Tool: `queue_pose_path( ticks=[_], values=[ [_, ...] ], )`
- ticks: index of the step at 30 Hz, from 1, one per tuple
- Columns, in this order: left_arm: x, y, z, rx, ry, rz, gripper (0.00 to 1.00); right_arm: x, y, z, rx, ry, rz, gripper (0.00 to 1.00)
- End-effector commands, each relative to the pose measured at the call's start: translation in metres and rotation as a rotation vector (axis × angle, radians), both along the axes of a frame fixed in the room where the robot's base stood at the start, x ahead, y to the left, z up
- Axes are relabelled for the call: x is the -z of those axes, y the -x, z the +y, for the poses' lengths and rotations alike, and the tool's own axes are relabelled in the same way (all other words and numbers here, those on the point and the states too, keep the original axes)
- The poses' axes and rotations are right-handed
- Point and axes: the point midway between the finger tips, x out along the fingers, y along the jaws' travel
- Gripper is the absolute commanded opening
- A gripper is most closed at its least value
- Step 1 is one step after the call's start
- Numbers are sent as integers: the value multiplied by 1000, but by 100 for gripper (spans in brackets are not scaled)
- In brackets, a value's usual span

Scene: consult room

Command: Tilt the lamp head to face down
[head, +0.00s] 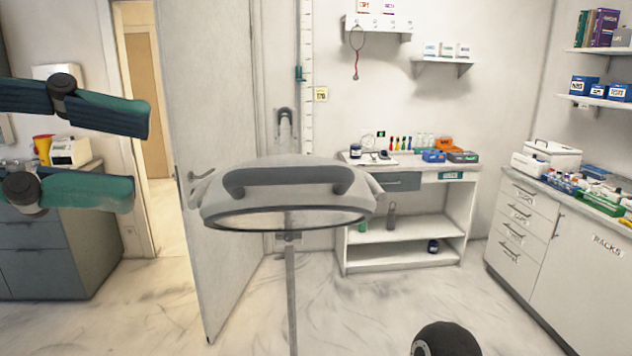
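The lamp head (285,203) is a wide pale grey housing with a dark curved handle (285,176) on the side toward me. It stands in the middle of the head view, in front of a thin grey upright pole (291,290). Its lower rim shows as a narrow ellipse, so its face points mostly down and a little toward me. My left gripper (140,157) is at the left, its two green-padded fingers spread wide with nothing between them. Its fingertips are left of the lamp head and do not touch it. My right gripper is not in view.
A door (205,120) stands open behind the lamp, left of it. A white shelf unit (405,262) with supplies is at the back, and a drawer cabinet (520,222) at the right. Floor is clear between them. A dark round object at the bottom is cut off.

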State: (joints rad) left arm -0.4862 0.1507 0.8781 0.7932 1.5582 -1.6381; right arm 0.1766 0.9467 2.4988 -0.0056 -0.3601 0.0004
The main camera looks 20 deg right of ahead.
Motion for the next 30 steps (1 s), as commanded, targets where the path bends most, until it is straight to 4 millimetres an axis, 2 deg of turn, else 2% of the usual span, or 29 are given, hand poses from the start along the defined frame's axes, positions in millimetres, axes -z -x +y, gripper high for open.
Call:
queue_pose_path(
  ticks=[9,15,21,30],
  values=[
    [21,1,-68,4,-4,5,37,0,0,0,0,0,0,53],
    [31,1,-103,2,-3,4,37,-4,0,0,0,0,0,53],
    [37,0,-124,0,-2,3,37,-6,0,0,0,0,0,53],
    [39,0,-128,-1,-1,3,37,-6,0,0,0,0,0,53]
  ],
)
